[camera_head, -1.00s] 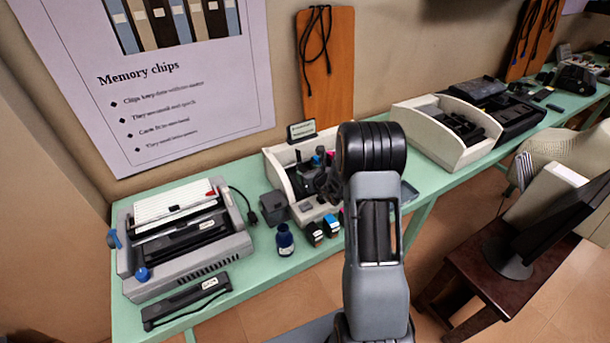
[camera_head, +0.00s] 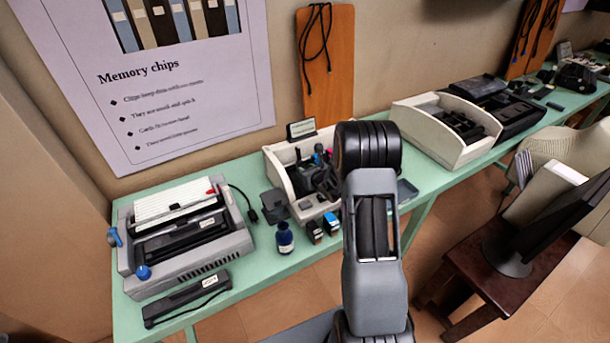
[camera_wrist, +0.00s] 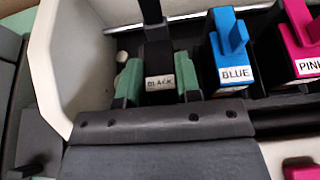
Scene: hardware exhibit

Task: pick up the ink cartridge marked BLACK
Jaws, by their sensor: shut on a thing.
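The ink cartridge marked BLACK (camera_wrist: 158,66) stands in a compartment at the left of the white bin, its label facing the wrist camera. My gripper (camera_wrist: 157,86) has its two green-tipped fingers on either side of this cartridge, shut on it. In the wrist view the cartridge's lower part is hidden behind the gripper body. Cartridges marked BLUE (camera_wrist: 233,62) and PINK (camera_wrist: 300,45) stand to its right. In the head view the white bin (camera_head: 282,178) is partly hidden by my arm, and I cannot make out the BLACK cartridge there.
A blue ink bottle (camera_head: 285,240) and small cartridges (camera_head: 315,232) stand in front of the bin. A dark grey object (camera_head: 274,206) is at its left. Another white bin (camera_head: 440,145) is at the right.

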